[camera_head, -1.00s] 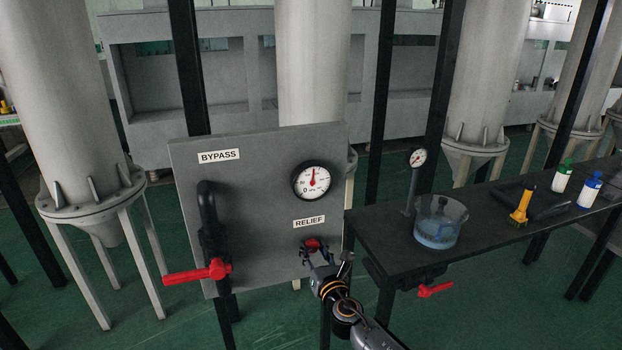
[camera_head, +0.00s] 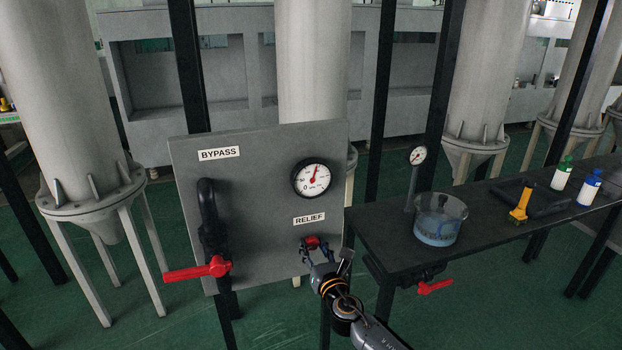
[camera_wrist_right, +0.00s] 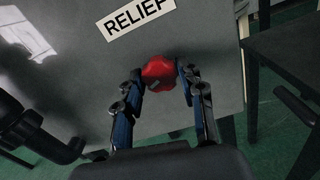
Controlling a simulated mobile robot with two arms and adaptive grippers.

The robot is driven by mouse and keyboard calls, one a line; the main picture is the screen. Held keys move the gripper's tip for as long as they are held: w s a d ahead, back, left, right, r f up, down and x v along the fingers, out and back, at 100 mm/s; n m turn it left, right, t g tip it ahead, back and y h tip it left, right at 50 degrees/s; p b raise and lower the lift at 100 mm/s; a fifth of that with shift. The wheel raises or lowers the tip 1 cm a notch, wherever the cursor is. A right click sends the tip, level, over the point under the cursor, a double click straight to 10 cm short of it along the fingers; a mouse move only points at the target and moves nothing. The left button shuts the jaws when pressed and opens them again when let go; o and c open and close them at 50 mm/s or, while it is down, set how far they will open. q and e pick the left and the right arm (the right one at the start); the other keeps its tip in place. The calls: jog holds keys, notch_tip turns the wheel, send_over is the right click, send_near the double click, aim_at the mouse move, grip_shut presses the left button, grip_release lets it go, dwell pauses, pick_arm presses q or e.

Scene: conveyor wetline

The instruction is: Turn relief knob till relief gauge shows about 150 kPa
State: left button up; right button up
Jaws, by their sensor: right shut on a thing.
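The red relief knob (camera_head: 312,243) is on the grey panel (camera_head: 265,230), below the RELIEF label (camera_head: 309,219). My right gripper (camera_head: 314,250) is shut on it. In the right wrist view the knob (camera_wrist_right: 159,72) sits between the two fingers of my right gripper (camera_wrist_right: 162,80). The relief gauge (camera_head: 312,178) is a round white dial above the label. Its red needle points up and slightly right of vertical; the small figures are hard to read exactly. My left gripper is not in view.
A bypass pipe with a red lever (camera_head: 197,270) is at the panel's left. To the right, a dark bench (camera_head: 400,262) holds a clear water bowl (camera_head: 440,220), a small gauge (camera_head: 418,155), a yellow tool (camera_head: 521,204) and bottles. A red valve handle (camera_head: 435,287) hangs below the bench.

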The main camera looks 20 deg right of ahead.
jog(key=shift+n+p, duration=0.65)
jog(key=shift+n, duration=0.55)
jog(key=shift+f+n, duration=0.1)
jog(key=shift+n, duration=0.4)
jog(key=shift+n+p, duration=0.3)
jog(key=shift+p, duration=0.1)
jog(key=shift+n, duration=0.3)
jog(key=o, duration=0.8)
